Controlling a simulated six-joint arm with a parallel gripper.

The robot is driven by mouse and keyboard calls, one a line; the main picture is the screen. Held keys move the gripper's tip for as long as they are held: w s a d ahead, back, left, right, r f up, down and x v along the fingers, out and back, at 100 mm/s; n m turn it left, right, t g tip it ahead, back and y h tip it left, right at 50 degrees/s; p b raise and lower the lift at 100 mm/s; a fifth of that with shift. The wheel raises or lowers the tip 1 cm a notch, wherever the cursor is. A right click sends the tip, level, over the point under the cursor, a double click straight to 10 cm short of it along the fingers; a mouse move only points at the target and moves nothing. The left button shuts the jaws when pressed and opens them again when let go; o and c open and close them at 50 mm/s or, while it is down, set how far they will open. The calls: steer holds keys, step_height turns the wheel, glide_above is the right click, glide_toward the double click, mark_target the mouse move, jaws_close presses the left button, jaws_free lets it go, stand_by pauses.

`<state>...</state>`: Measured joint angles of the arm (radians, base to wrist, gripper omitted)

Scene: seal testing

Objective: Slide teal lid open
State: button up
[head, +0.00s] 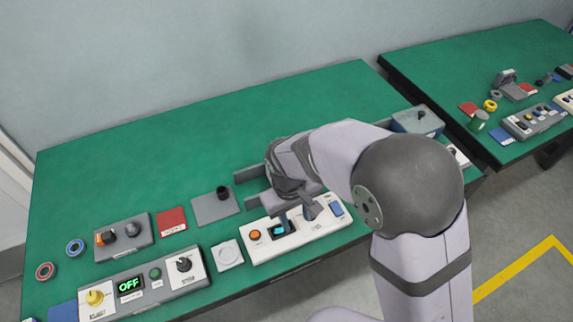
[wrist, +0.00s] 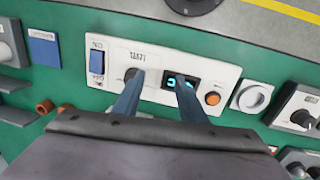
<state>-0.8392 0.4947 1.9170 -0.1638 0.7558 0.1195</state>
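A box with a dull blue-grey top and a dark knob (head: 417,120) stands at the right end of the green table in the head view. It is the nearest match to the teal lid, and I cannot tell whether that top is slid open. My gripper (head: 296,214) is well left of it, over the white control panel (head: 335,222). In the wrist view my gripper (wrist: 159,80) has its two fingers apart with nothing between them. One fingertip overlaps the panel's dark knob and the other its cyan display (wrist: 171,81); contact is unclear. My arm hides the area left of the box.
Left of the panel are a white round dial (head: 228,254), a grey plate with a black knob (head: 212,207), a red square (head: 172,220) and an OFF display panel (head: 145,284). The green table's back (head: 200,130) is clear. A second table (head: 460,65) stands at right.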

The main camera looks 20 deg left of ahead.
steer(key=w+a+r+m+t+y, duration=0.2)
steer(key=w+a+r+m+t, duration=0.3)
steer(key=w+a+r, duration=0.6)
steer(key=shift+w+d+f+m+g+h+p, duration=0.2)
steer(key=shift+w+d+f+m+p, duration=0.4)
steer(key=shift+f, duration=0.7)
steer(key=shift+w+d+f+m+g+h+p, duration=0.1)
steer(key=shift+w+d+f+m+g+p, duration=0.2)
steer(key=shift+w+f+m, duration=0.85)
steer(key=shift+w+d+f+m+g+h+p, duration=0.1)
steer(key=shift+w+d+f+m+p, duration=0.35)
steer(key=shift+f, duration=1.05)
steer(key=shift+s+d, duration=0.1)
steer(key=shift+s, duration=0.05)
jaws_close()
